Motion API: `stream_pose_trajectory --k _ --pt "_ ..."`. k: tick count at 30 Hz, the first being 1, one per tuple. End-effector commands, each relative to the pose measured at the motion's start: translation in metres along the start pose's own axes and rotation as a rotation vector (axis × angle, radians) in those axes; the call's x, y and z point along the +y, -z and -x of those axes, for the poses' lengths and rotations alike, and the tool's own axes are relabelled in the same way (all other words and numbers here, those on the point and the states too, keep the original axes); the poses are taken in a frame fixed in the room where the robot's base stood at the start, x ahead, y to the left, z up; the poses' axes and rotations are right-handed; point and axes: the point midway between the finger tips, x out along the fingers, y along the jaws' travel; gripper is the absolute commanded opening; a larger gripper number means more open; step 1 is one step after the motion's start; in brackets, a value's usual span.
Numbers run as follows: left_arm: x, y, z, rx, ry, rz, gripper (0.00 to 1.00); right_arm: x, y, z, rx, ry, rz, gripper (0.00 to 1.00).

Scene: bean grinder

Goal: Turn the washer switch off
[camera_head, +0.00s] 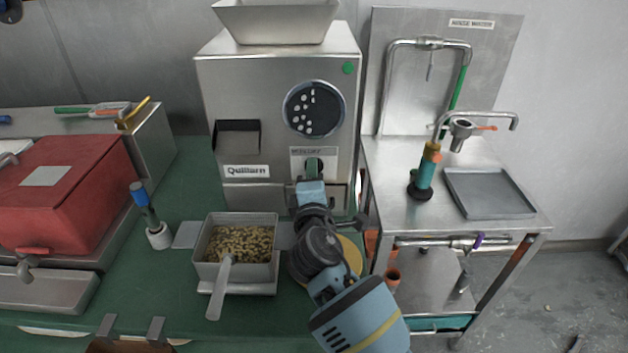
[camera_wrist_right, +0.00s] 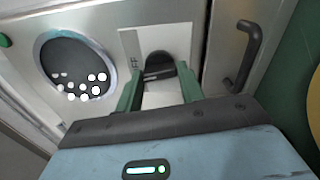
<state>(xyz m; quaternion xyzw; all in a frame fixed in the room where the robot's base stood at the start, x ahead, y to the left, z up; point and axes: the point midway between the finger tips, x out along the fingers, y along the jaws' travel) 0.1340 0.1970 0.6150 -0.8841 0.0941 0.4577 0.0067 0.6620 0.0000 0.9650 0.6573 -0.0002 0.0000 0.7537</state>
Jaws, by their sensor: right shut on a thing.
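My right gripper (camera_head: 314,176) is at the front of the steel grinder machine (camera_head: 275,92), at a small labelled plate below the round dark window. In the right wrist view, its two green fingers (camera_wrist_right: 160,88) stand on either side of a dark rounded knob (camera_wrist_right: 160,64) on that pale plate, shut on it. The knob's lower part is partly hidden between the fingers. The steel wash stand (camera_head: 378,155) with a labelled back panel is to the right, apart from the gripper. I cannot make out a clear switch on it. My left gripper is out of view.
A bin of beans (camera_head: 205,245) with a scoop stands on the green counter left of my right arm. A red box (camera_head: 95,165) is at the left. A black handle (camera_wrist_right: 243,55) is right of the knob. A grey tray (camera_head: 490,195) lies on the stand.

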Motion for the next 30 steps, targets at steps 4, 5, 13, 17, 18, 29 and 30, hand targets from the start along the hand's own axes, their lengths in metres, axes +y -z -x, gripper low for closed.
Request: stream_pose_trajectory --k 4,5,13,17,18,29,30 --pt "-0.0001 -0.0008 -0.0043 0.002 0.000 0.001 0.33 -0.0022 0.0006 0.0004 0.000 0.003 -0.075 0.15" --pt "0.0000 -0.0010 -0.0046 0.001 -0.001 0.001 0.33 -0.0021 0.0005 0.0003 0.000 0.003 -0.087 0.15" --pt "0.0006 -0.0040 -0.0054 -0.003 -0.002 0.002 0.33 -0.0008 0.0007 0.0003 0.001 0.001 -0.146 0.15" --pt "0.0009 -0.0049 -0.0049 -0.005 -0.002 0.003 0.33 -0.0005 0.0006 0.0003 0.001 0.001 -0.154 0.15" --pt "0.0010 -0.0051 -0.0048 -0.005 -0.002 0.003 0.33 -0.0004 0.0006 0.0003 0.001 0.001 -0.155 0.15" --pt "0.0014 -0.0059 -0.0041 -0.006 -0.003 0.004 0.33 -0.0002 0.0006 0.0003 0.001 0.001 -0.154 0.51" --pt "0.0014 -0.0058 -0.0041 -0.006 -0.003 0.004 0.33 -0.0002 0.0006 0.0003 0.001 0.001 -0.154 0.56"
